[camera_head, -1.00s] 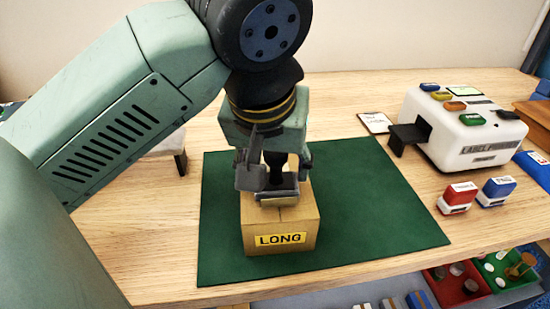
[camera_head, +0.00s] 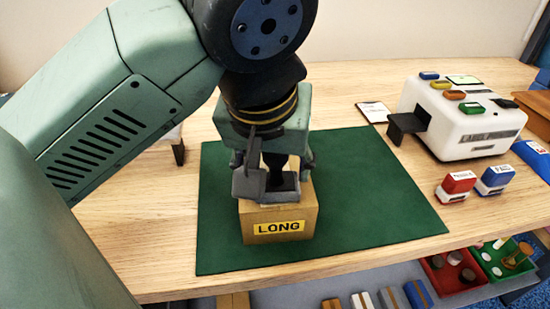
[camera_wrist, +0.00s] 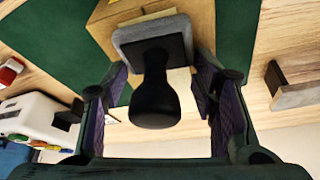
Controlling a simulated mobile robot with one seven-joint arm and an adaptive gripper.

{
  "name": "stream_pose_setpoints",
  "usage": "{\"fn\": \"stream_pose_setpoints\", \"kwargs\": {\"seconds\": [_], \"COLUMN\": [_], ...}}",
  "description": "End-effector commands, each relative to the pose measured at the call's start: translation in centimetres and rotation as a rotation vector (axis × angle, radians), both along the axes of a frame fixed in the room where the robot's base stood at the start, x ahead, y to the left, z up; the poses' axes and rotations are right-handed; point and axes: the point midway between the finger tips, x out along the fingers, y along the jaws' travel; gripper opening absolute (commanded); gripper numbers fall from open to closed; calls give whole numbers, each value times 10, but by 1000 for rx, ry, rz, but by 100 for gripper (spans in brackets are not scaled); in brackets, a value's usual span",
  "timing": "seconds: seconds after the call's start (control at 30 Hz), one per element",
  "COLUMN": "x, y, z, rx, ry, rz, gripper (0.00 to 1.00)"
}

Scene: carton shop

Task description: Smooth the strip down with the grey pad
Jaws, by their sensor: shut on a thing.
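A brown carton (camera_head: 290,222) with a yellow LONG label (camera_head: 279,227) on its front stands on the green mat (camera_head: 375,190). My gripper (camera_head: 272,165) is above it, pointing down, shut on the black handle of the grey pad (camera_head: 265,191). In the wrist view the handle is between the fingers (camera_wrist: 157,95) and the grey pad (camera_wrist: 126,42) lies flat over the carton top (camera_wrist: 190,14). A pale band, perhaps the strip (camera_wrist: 148,15), shows just beyond the pad's edge. The pad hides most of the carton top. I cannot tell how firmly it presses.
A white label printer (camera_head: 455,125) stands at the back right. A red stamp (camera_head: 456,186) and a blue stamp (camera_head: 495,179) stand right of the mat. Red and green bins (camera_head: 455,285) sit below the table's front edge. The mat's right side is clear.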

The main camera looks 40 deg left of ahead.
Motion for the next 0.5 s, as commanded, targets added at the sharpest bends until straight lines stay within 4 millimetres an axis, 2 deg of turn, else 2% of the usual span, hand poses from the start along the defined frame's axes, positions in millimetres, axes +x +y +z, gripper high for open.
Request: {"fn": "stream_pose_setpoints", "kwargs": {"seconds": [0.3,0.5], "x": [0,0], "y": [-1,-1], "z": [-1,12], "rx": [-2,-1], "ry": [5,4], "rz": [-2,-2], "gripper": [27,27]}}
